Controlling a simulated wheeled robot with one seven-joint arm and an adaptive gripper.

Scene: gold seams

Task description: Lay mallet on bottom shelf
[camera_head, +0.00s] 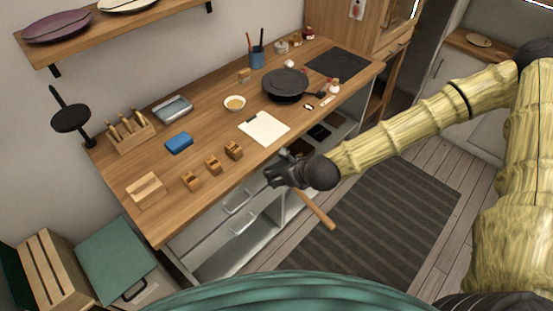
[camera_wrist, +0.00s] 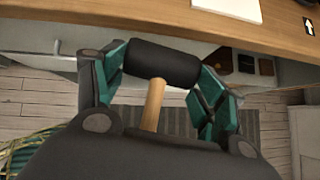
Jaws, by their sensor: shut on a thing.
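The mallet has a black cylindrical head (camera_wrist: 163,64) and a pale wooden handle (camera_wrist: 153,105). My gripper (camera_wrist: 160,72) is shut on the mallet's head, with green fingers on both sides of it. In the head view my gripper (camera_head: 277,177) is just in front of the workbench's front edge, and the mallet's handle (camera_head: 315,209) hangs down to the right below it. The bottom shelf (camera_head: 228,262) seems to be the pale board low under the drawers; my arm and the bench top hide part of the space under the bench.
The wooden workbench (camera_head: 205,185) carries small wooden blocks, a white board (camera_head: 264,127), a black pan (camera_head: 285,84) and a blue box (camera_head: 179,143). Drawers with handles (camera_head: 243,224) face the front. Dark items (camera_head: 320,131) lie under the bench at right. A striped rug (camera_head: 375,215) covers open floor.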

